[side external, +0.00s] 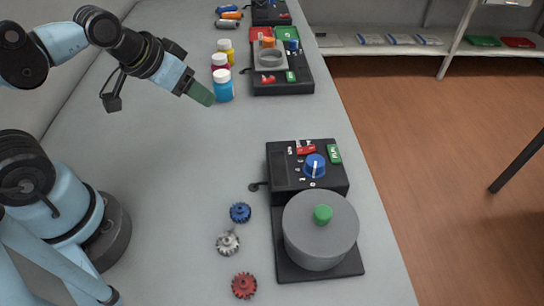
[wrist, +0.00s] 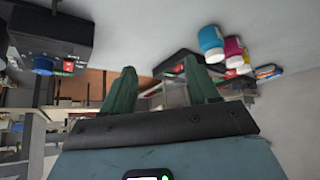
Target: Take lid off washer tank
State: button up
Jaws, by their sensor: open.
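The washer tank is a grey cylinder (side external: 318,245) on a black base at the front right of the table in the side view. My gripper (side external: 209,100) is high above the back part of the table, pointing down and right, well away from the lid. Its green fingers look like one in the side view. In the wrist view, the two fingers of my gripper (wrist: 158,88) stand apart with nothing held between them. The tank lid is not clearly seen there.
A black control box (side external: 308,168) with a blue knob (side external: 314,165) stands behind the tank. Blue (side external: 240,212), white (side external: 228,243) and red (side external: 244,285) gears lie left of it. Coloured bottles (side external: 222,84) stand near my gripper in the side view. A second machine (side external: 285,82) is farther back. The table's middle is clear.

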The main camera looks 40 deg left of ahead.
jog(key=w+d+r+g+h, duration=0.15)
jog(key=d+r, duration=0.25)
jog(key=d, duration=0.5)
notch_tip(320, 180, up, 2)
jog(key=g+y, duration=0.2)
jog(key=g, duration=0.4)
send_over(323, 211)
jog(key=shift+t+h, duration=0.25)
jog(key=shift+f, duration=5.35)
grip_shut()
